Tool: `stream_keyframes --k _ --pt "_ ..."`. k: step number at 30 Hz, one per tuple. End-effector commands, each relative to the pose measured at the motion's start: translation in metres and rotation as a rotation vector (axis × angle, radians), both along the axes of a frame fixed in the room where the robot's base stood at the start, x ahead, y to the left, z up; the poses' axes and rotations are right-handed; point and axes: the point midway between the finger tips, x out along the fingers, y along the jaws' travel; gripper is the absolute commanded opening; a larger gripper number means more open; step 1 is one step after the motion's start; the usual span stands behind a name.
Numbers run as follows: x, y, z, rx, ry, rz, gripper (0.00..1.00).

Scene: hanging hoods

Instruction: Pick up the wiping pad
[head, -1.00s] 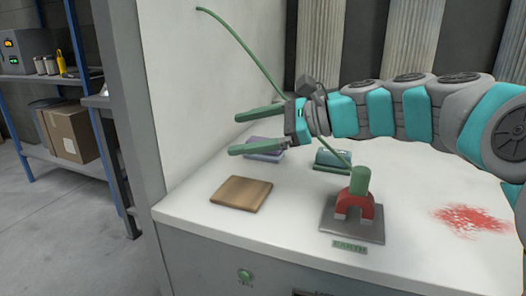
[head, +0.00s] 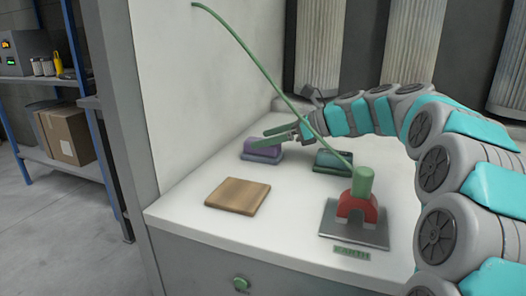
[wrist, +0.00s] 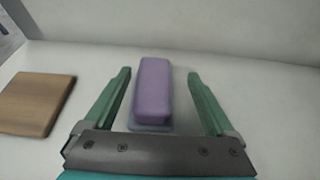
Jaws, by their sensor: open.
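A purple block (head: 262,149), which looks like the wiping pad, rests on a thin blue-grey base at the back left of the white worktop. In the wrist view the purple block (wrist: 153,88) lies lengthwise between the two green fingers, with a gap on each side. My gripper (head: 267,136) is open and empty, at the block's far side in the head view. From these views I cannot tell how far the fingertips are above the worktop. The fingers do not appear to touch the block.
A brown board (head: 238,196) lies front left of the block. A teal block on a green base (head: 332,161) is to its right. A wall (head: 215,80) borders the left.

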Motion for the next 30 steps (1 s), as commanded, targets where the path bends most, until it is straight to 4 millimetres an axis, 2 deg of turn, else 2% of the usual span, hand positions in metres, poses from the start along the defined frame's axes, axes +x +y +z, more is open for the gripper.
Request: stream_keyframes --k 12,20,30 --pt "0.009 0.043 -0.021 -0.002 -0.001 0.001 0.9" --pt "0.01 0.045 -0.021 0.0 -0.002 0.001 0.89" --pt "0.01 0.045 -0.022 -0.001 -0.002 0.001 0.51"
